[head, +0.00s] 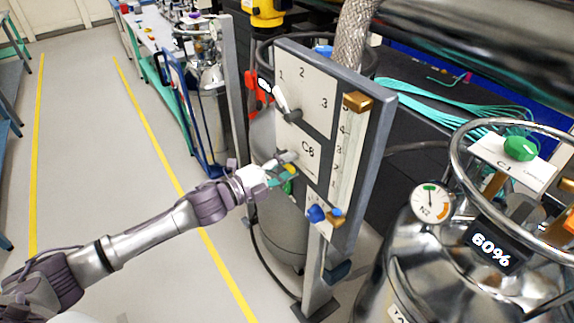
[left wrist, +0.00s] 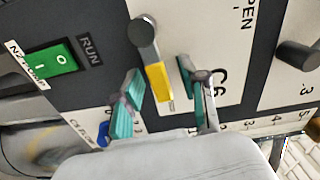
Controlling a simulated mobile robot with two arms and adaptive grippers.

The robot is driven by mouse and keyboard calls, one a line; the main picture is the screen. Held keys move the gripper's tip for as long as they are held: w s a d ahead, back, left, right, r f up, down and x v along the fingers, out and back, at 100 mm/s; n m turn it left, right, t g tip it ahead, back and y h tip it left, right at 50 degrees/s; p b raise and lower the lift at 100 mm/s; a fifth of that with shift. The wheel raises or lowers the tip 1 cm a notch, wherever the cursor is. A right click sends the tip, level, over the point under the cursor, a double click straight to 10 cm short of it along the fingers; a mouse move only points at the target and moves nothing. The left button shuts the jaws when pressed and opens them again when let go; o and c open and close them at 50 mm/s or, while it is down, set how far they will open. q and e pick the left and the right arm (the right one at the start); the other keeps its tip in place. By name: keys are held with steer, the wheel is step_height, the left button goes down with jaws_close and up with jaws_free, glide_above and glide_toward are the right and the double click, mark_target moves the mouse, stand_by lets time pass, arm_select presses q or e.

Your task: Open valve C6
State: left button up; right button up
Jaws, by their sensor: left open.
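Valve C6 is on an upright grey panel (head: 372,150) in the head view, beside its white plate marked C6 (head: 309,150). In the left wrist view, the valve has a round dark hub and a yellow lever (left wrist: 158,82). The lettering OPEN shows on the plate at upper right in that view. My left gripper (head: 279,169) is at the panel and covers much of the valve in the head view. In the left wrist view, my left gripper (left wrist: 165,98) is open, with one teal fingertip on each side of the lever. I cannot tell whether either touches it. My right gripper is not in view.
A green switch (left wrist: 52,59) marked RUN is near the valve. A steel dewar (head: 430,265) stands right. The floor at left is clear.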

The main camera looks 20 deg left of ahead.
arm_select(q)
jaws_close()
